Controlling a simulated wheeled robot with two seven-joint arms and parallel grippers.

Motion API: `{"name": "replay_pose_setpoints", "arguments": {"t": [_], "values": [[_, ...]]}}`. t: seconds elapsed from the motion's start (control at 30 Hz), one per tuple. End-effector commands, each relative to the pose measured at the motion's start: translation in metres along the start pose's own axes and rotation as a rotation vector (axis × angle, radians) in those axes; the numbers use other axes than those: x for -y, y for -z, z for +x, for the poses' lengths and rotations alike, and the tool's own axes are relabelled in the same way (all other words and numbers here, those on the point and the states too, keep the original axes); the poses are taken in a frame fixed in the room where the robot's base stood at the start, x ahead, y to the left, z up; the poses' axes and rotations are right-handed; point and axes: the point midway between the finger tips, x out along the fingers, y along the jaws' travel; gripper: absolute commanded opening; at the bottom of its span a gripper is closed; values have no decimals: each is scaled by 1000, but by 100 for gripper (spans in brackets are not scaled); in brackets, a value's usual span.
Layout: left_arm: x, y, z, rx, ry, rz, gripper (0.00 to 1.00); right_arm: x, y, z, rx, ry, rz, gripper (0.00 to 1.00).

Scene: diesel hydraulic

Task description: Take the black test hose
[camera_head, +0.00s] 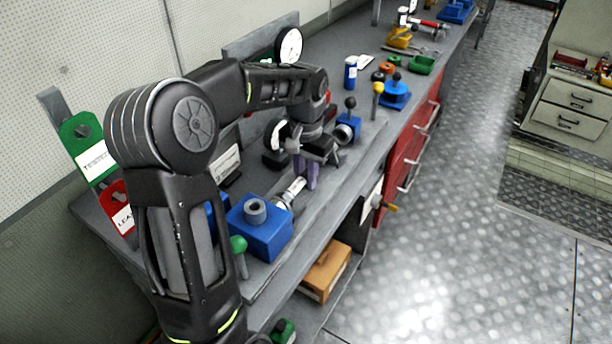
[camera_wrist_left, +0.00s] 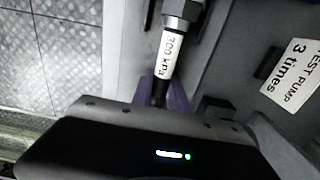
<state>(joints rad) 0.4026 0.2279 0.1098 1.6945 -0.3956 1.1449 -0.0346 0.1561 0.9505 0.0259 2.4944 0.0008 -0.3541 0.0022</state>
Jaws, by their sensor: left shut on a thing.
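The black test hose (camera_wrist_left: 158,93) shows in the left wrist view as a short dark piece below a white sleeve marked "300 kPa" (camera_wrist_left: 168,55) and a metal fitting (camera_wrist_left: 184,10). My left gripper (camera_wrist_left: 165,92) is shut on the hose, with its purple fingers around the dark piece. In the head view my left gripper (camera_head: 307,178) points down at the bench, and the white sleeve (camera_head: 295,187) shows beside its fingers. The rest of the hose is hidden by my gripper and arm. My right gripper is not in view.
A blue block with a grey ring (camera_head: 262,232) and a green-knobbed lever (camera_head: 239,247) stand nearer on the bench. A blue valve with a black knob (camera_head: 347,125) stands beyond my gripper. A round gauge (camera_head: 289,45) is at the back. Open floor (camera_head: 450,200) lies to the right.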

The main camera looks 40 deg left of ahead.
Motion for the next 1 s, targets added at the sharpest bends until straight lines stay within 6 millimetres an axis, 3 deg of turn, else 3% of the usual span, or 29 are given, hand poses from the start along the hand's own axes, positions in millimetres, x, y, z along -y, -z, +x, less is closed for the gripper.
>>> {"name": "replay_pose_setpoints", "arguments": {"t": [1.0], "values": [[0,26,-1,-1,0,0,0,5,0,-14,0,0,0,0]]}}
